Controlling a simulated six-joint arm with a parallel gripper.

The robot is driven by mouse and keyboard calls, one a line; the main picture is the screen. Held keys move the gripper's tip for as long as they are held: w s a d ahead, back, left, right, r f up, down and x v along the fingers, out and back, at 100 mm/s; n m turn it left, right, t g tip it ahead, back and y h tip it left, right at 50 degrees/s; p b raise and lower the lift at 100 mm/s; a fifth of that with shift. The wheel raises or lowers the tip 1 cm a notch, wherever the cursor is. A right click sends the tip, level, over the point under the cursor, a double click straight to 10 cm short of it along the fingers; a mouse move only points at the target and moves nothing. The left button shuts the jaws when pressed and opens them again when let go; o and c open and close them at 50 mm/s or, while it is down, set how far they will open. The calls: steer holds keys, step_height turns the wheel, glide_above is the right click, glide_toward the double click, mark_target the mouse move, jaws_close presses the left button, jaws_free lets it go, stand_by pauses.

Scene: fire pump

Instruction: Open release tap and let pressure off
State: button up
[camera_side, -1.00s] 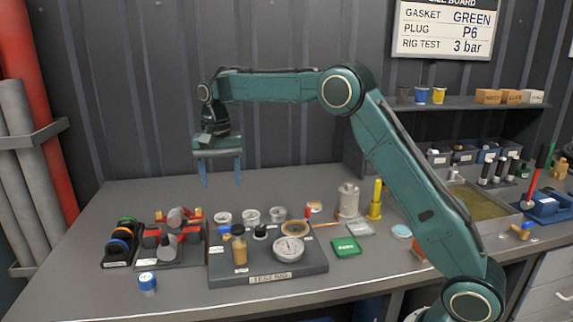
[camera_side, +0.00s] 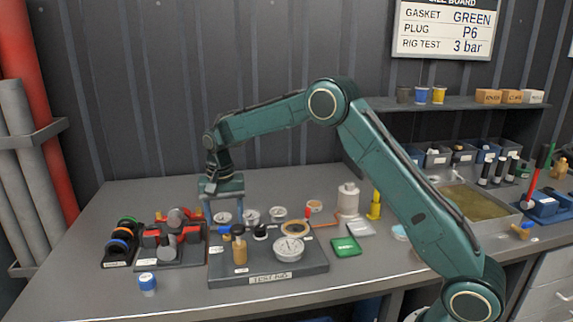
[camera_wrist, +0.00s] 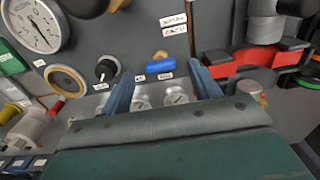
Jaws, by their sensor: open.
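The grey test rig board (camera_side: 312,262) carries a round white pressure gauge (camera_side: 289,248), which also shows in the wrist view (camera_wrist: 32,22). In the wrist view, a small blue handle (camera_wrist: 160,66), apparently the release tap, lies across the board beside a black knob (camera_wrist: 105,68). My gripper (camera_side: 224,221) is low over the board's back left part. Its fingers (camera_wrist: 162,76) are apart, one on each side of the blue handle, with nothing held. I cannot tell whether they touch it. In the side view the blue handle is small, near the left finger.
An amber bottle (camera_side: 239,252) stands upright on the board in front of my gripper. Several small white cups, including one (camera_side: 278,213), stand behind. A red and black holder (camera_side: 182,252) is to the left. A green box (camera_side: 345,246) lies right. The bench's back left is clear.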

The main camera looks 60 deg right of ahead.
mark_target(226, 230)
steer(key=shift+f, duration=1.35)
steer(key=c, duration=1)
